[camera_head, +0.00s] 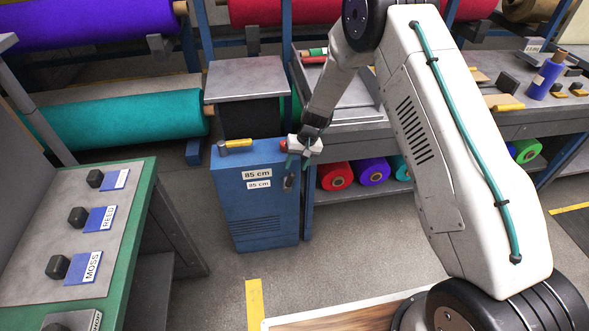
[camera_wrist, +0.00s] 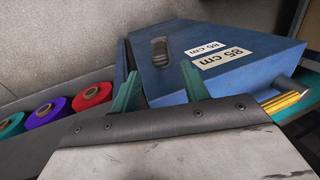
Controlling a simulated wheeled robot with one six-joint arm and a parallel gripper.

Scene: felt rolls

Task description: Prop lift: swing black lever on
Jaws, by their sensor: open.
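The prop lift's blue cabinet (camera_head: 262,215) stands in the middle, with "85 cm" labels (camera_head: 256,174) on its front. The small black lever (camera_head: 289,182) sits in a slot near the right edge of that front. It also shows in the wrist view (camera_wrist: 159,49), just beyond the fingertips; its exact setting is too small to tell. My gripper (camera_head: 297,162) is above and close to the lever at the cabinet's upper right edge. Its two green fingers (camera_wrist: 160,84) are apart with nothing between them, and the lever appears ahead of the gap.
A yellow-handled bar (camera_head: 237,143) lies on the cabinet top. A grey platform (camera_head: 258,78) stands behind it. Left is a panel (camera_head: 85,215) with black knobs and blue labels. Felt rolls (camera_head: 373,171) lie on a shelf to the right. Floor in front is clear.

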